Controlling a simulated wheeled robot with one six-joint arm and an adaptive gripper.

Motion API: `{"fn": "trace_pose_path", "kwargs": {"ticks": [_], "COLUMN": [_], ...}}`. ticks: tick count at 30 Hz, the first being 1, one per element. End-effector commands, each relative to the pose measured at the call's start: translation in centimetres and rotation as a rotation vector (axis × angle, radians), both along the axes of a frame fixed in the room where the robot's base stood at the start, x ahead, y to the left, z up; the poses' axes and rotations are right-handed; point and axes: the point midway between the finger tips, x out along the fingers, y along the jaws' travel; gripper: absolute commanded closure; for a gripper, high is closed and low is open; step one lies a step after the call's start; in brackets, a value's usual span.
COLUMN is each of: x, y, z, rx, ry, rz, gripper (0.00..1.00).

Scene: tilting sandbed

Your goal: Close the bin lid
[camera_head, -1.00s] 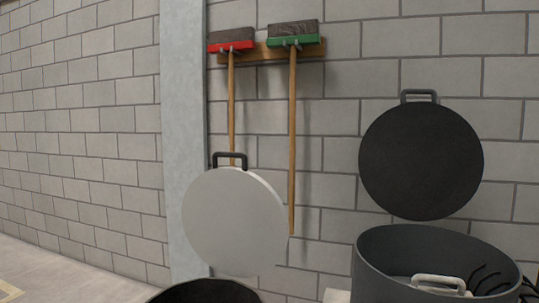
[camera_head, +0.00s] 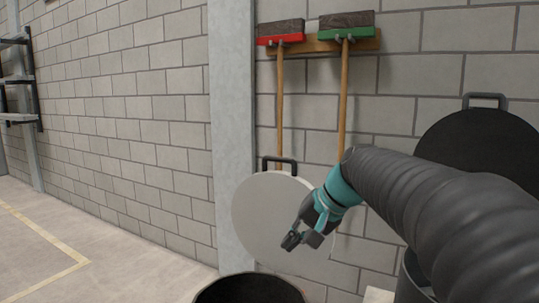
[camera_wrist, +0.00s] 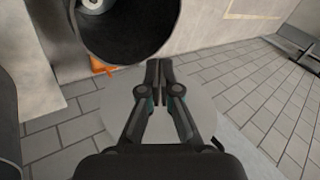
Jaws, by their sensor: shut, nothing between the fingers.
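A round light-grey lid (camera_head: 262,215) with a dark handle (camera_head: 280,161) stands open and upright behind a black bin (camera_head: 250,288) at the bottom of the head view. A round dark lid (camera_head: 462,128) stands open behind another dark bin (camera_head: 410,283) at the right, partly hidden by my arm. My gripper (camera_head: 290,241) is shut and empty, in front of the light-grey lid's lower right part. In the wrist view the shut fingertips (camera_wrist: 158,64) point toward the black bin's open mouth (camera_wrist: 125,30), with the light-grey lid (camera_wrist: 205,108) behind them. Contact cannot be told.
A red broom (camera_head: 280,38) and a green broom (camera_head: 346,33) hang on the block wall. A rack (camera_head: 22,90) stands at the far left. The floor (camera_head: 110,250) at left is clear, with a yellow line. A white item (camera_wrist: 92,5) lies inside the black bin.

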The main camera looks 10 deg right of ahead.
Motion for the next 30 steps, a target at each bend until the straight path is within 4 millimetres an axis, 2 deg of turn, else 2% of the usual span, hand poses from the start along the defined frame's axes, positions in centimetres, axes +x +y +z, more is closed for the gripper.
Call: {"fn": "trace_pose_path", "kwargs": {"ticks": [1, 6, 15, 22, 30], "x": [2.4, 9.1, 19.4, 24.1, 27.6], "y": [-0.4, -1.3, -5.3, -8.9, -13.9], "z": [1.4, 5.0, 9.5, 11.0, 9.6], "rx": [0.052, 0.233, 0.541, 0.719, 0.906], "ry": [0.009, 0.018, 0.004, -0.025, -0.073], "rz": [-0.014, -0.04, -0.044, -0.019, 0.033], "gripper": [1.0, 1.0, 1.0, 1.0, 1.0]}}
